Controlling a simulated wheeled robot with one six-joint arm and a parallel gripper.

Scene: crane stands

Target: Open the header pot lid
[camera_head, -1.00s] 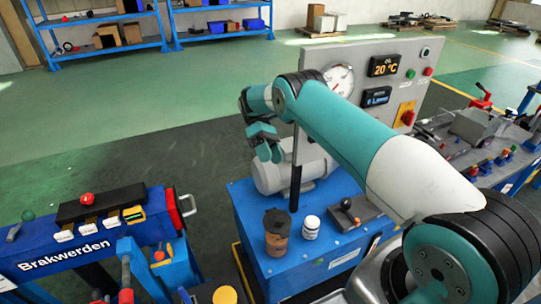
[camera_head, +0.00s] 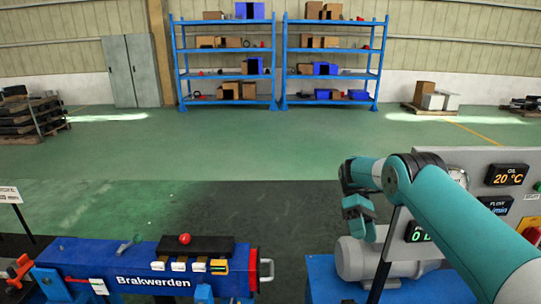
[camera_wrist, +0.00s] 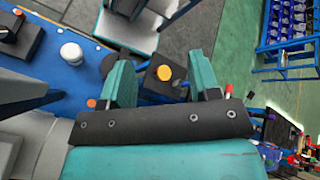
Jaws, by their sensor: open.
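My gripper (camera_head: 358,213) hangs open, pointing down, beside a grey motor-like cylinder (camera_head: 362,259) in the head view. In the wrist view its two teal fingers stand apart with nothing held between them (camera_wrist: 160,82). A small dark round top (camera_wrist: 107,65), perhaps the header pot lid, shows partly behind the left finger. A white jar (camera_wrist: 72,53) stands to its left on the blue bench top (camera_wrist: 45,72). The pot's body is hidden in the wrist view, and the pot is out of the head view.
A grey gauge panel (camera_head: 478,170) stands at the right, close behind my arm. A blue bench marked Brakwerden (camera_head: 90,262) is at the lower left. An orange knob (camera_wrist: 164,73) shows beyond the fingers. Blue shelves (camera_head: 228,50) stand far back across clear green floor (camera_head: 130,150).

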